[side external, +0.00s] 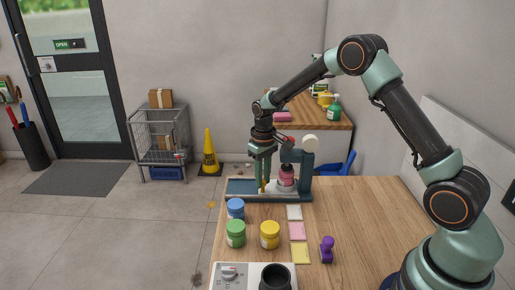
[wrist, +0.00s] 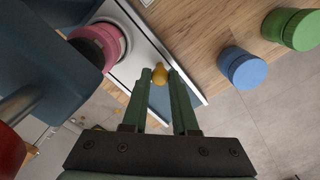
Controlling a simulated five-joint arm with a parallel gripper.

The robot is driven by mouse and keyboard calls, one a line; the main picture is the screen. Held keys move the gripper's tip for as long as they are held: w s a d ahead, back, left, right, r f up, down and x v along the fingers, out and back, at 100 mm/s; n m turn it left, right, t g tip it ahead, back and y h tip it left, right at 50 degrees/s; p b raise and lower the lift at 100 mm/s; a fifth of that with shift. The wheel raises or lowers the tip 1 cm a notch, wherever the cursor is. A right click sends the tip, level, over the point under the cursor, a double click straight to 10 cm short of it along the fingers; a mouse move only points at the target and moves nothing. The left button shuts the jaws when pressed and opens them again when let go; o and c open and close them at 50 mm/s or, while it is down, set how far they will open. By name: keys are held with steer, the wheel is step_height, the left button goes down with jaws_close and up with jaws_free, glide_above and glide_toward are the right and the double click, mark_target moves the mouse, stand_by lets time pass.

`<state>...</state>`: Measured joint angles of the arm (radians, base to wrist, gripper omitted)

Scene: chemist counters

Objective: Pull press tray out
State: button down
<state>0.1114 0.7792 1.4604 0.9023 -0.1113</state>
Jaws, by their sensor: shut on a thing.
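The press (side external: 307,160) is a dark blue stand with an arm at the back edge of the wooden counter. Its pale tray (wrist: 138,48) lies low in the base, with a pink jar (side external: 287,175) on it beneath the press arm. The jar also shows in the wrist view (wrist: 97,43). A small brass-yellow knob (wrist: 159,75) stands at the tray's edge. My gripper (wrist: 159,76) points down at the tray and is shut on the knob, one green finger on each side. In the side view my gripper (side external: 263,186) is just left of the jar.
Blue (side external: 236,208), green (side external: 236,233) and yellow (side external: 270,234) jars stand in front of the press. A dark cup (side external: 276,277) sits at the front. The counter's right side is clear.

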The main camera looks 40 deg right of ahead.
steer(key=shift+w, duration=0.1)
steer(key=w+a, duration=0.7)
steer(key=shift+w+a, duration=0.2)
steer(key=shift+r, duration=0.1)
steer(key=c, duration=0.7)
jaws_free()
steer(key=shift+a, duration=0.1)
steer(key=shift+s+r, duration=0.1)
steer(key=shift+r, duration=5.9)
